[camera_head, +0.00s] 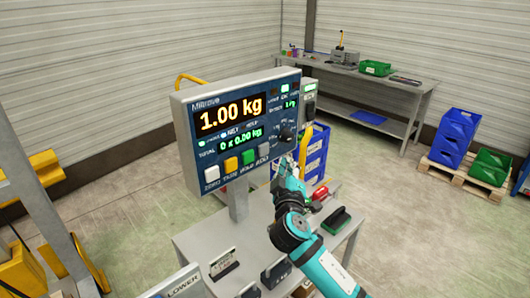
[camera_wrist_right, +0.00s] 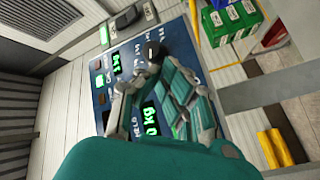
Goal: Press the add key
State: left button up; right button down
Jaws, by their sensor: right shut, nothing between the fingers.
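The weighing display (camera_head: 180,140) is a blue panel in a grey housing on a post. It reads 1.00 kg, with a green total line of 0 x 0.00 kg. A row of keys runs along its lower edge: white (camera_head: 212,174), orange (camera_head: 231,165), green (camera_head: 248,157) and grey (camera_head: 263,149). Their labels are small; the grey key at the right end appears to be add. My right gripper (camera_head: 284,164) is shut and empty, just right of the grey key; contact cannot be told. In the wrist view, the right gripper (camera_wrist_right: 152,78) hides part of the panel.
A black knob (camera_head: 287,132) is on the panel's right side, close above my right gripper. A grey table (camera_head: 195,240) below holds a green-and-black block (camera_head: 337,219), a red object (camera_head: 319,192) and small signs. Blue crates (camera_head: 316,150) stand behind. Open floor lies to the right.

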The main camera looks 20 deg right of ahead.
aim_at(264, 150)
jog(key=w, duration=0.1)
jog(key=w+a+b, duration=0.1)
jog(key=w, duration=0.2)
jog(key=shift+w+a, duration=0.2)
jog(key=shift+a, duration=0.1)
jog(key=shift+w+b, duration=0.1)
jog(key=shift+b, duration=0.2)
dwell(1.0)
jog(key=shift+w+a, duration=0.1)
jog(key=shift+w, duration=0.2)
jog(key=shift+w+a+b, duration=0.1)
jog(key=shift+w+b, duration=0.25)
dwell(0.6)
jog(key=shift+s, duration=0.1)
jog(key=shift+s+d, duration=0.25)
jog(key=shift+s, duration=0.5)
